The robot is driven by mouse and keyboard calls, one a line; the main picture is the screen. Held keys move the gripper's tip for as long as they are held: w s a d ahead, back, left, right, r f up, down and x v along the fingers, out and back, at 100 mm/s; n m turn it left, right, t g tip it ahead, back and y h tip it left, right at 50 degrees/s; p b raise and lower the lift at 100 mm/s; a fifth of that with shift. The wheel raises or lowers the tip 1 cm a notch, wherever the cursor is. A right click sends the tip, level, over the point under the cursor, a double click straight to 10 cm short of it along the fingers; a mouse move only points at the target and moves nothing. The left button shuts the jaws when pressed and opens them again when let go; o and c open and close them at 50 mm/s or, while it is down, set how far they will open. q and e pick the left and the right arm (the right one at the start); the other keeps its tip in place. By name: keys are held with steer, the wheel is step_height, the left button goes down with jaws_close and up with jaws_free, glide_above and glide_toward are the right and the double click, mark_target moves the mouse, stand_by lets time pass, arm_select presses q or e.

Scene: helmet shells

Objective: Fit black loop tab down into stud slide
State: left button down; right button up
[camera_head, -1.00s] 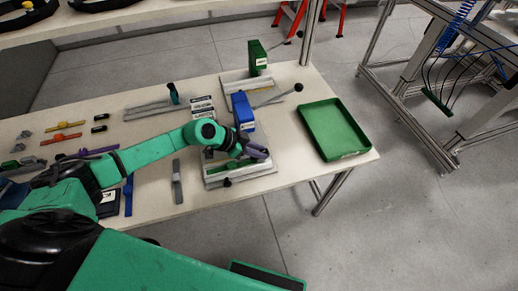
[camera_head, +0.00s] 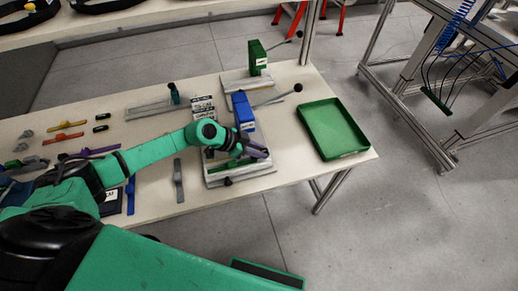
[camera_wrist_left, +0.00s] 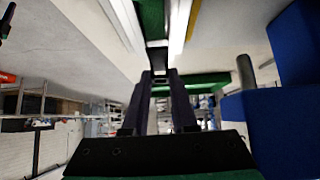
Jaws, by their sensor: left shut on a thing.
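My left gripper (camera_head: 257,153) is over the front fixture, just in front of the blue press (camera_head: 243,110). In the left wrist view its two dark fingers (camera_wrist_left: 159,76) are close together, shut on a small dark piece (camera_wrist_left: 158,52), which looks like the black loop tab. I cannot tell whether the tab touches the slide. My right gripper is not in view.
The blue press also stands close at the right in the wrist view (camera_wrist_left: 285,125). A green tray (camera_head: 335,130) is at the table's right end. A green press (camera_head: 257,57) stands behind. Small black parts (camera_head: 101,115) and coloured tools lie on the left.

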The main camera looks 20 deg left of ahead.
arm_select(q)
steer(key=shift+f+b, duration=0.4)
steer(key=shift+f, duration=0.65)
steer(key=c, duration=0.6)
jaws_free()
steer(key=shift+s, duration=0.1)
steer(key=shift+f, duration=0.1)
steer(key=shift+a, duration=0.1)
steer(key=b+v, duration=0.1)
steer(key=v, duration=1.3)
steer(key=shift+r, duration=0.4)
steer(key=shift+s+f, duration=0.1)
